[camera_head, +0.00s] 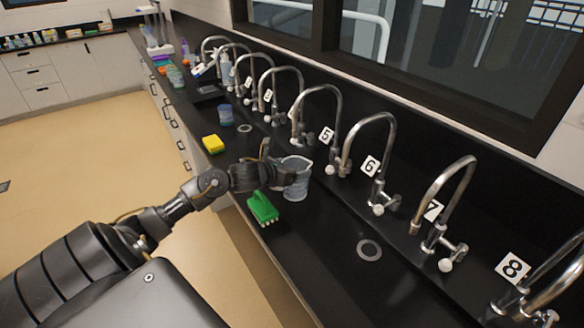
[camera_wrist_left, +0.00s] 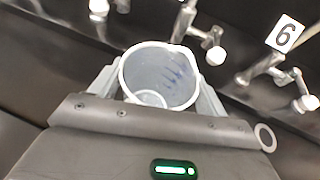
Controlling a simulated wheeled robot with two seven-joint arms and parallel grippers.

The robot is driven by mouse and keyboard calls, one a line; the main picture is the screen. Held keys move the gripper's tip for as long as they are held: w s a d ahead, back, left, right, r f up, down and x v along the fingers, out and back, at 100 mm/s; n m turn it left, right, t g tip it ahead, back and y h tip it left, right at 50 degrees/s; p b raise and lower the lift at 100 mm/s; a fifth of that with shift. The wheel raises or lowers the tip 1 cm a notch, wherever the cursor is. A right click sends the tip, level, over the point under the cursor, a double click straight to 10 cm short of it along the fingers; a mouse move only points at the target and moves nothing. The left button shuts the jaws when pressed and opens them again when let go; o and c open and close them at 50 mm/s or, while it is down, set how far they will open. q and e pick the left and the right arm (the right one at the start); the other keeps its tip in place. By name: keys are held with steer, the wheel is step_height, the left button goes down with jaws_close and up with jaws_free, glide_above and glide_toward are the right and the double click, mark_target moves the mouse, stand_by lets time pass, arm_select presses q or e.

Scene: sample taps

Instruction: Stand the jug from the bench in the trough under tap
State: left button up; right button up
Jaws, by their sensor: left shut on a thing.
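The jug (camera_head: 296,181) is a translucent, pale grey-blue vessel with blue marks. My left gripper (camera_head: 284,176) is shut on it. In the left wrist view the jug (camera_wrist_left: 160,75) sits upright between the two fingers (camera_wrist_left: 158,85), its open mouth facing the camera. It is over the black bench near the taps; I cannot tell whether its base touches a surface. Several curved metal taps line the bench, with number cards such as 5 (camera_head: 327,135), 6 (camera_head: 370,166), 7 (camera_head: 433,210) and 8 (camera_head: 513,267). My right gripper is not in view.
A green brush (camera_head: 262,208) lies at the bench's front edge, just below the gripper. A yellow sponge (camera_head: 213,144) and a blue cup (camera_head: 226,115) stand farther left. A round drain ring (camera_head: 369,250) lies in the clear black surface at right. Tap spouts overhang the back.

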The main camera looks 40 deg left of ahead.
arm_select(q)
steer(key=shift+f, duration=0.15)
steer(key=shift+f+b, duration=0.15)
steer(key=shift+b, duration=0.15)
steer(key=o, duration=1.3)
steer(key=shift+c, duration=0.2)
steer(key=shift+r, duration=0.25)
steer(key=b+v, duration=0.1)
steer(key=v, duration=1.1)
steer(key=shift+b, duration=0.3)
